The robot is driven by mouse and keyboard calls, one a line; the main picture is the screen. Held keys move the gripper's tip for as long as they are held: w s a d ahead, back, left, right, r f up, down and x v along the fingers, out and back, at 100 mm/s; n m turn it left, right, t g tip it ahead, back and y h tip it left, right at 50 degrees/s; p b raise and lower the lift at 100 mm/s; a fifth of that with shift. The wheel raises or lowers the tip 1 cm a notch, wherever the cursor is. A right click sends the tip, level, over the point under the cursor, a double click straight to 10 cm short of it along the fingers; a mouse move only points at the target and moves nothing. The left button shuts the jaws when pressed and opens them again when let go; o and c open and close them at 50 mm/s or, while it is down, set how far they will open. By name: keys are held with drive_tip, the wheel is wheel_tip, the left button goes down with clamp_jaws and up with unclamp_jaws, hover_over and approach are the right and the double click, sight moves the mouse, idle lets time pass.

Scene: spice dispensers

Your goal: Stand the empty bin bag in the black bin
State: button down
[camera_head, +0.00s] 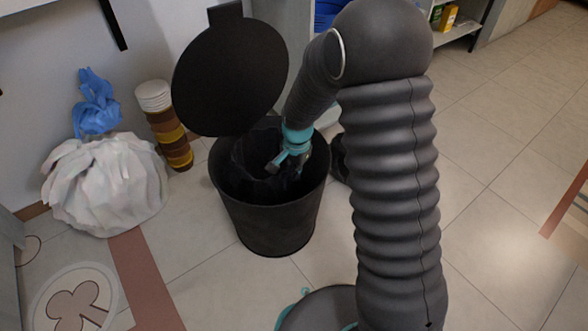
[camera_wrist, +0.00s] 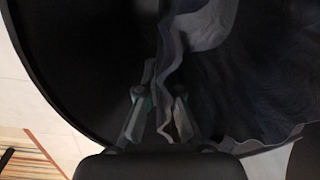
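The black bin (camera_head: 270,232) stands on the tiled floor with its round lid (camera_head: 230,78) raised. The dark, thin bin bag (camera_head: 247,150) is inside the bin's mouth; in the wrist view its wavy rim (camera_wrist: 168,52) and creased wall (camera_wrist: 255,75) show. How far down the bag reaches is hidden. My gripper (camera_head: 277,164) points down into the bin's mouth. In the wrist view my gripper (camera_wrist: 164,88) has its fingers a little apart, one on each side of the bag's rim, with a gap visible between them.
A full white bag (camera_head: 105,185) and a blue bag (camera_head: 96,103) lie left of the bin. A striped brown and yellow stack with a white top (camera_head: 166,125) stands near the lid. A shelf unit (camera_head: 462,28) is behind. The floor at right is clear.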

drive_tip(key=shift+f+b, duration=2.05)
drive_tip(key=shift+f, duration=1.55)
drive_tip(key=c, duration=1.2)
unclamp_jaws()
drive_tip(key=shift+c, duration=0.2)
wheel_tip(320, 180, up, 12)
drive_tip(key=shift+s+d, duration=0.25)
drive_tip(key=shift+d, duration=0.1)
wheel_tip(320, 180, up, 8)
drive_tip(key=r+n+p, duration=0.1)
drive_tip(key=p, duration=0.1)
hover_over(294, 187)
drive_tip(key=s+d, duration=0.4)
drive_tip(key=s+d+r+n+t+p, duration=0.2)
drive_tip(key=s+d+r+n+p, duration=0.15)
drive_tip(key=s+r, duration=0.45)
drive_tip(key=s+d+r+n+t+p, duration=0.1)
drive_tip(key=s+d+r+p, duration=0.1)
drive_tip(key=s+r, duration=0.3)
drive_tip(key=s+d+r+n+t+p, duration=0.2)
drive_tip(key=s+r, duration=0.3)
drive_tip(key=s, duration=0.4)
drive_tip(key=shift+d+h, duration=0.3)
drive_tip(key=shift+d, duration=0.45)
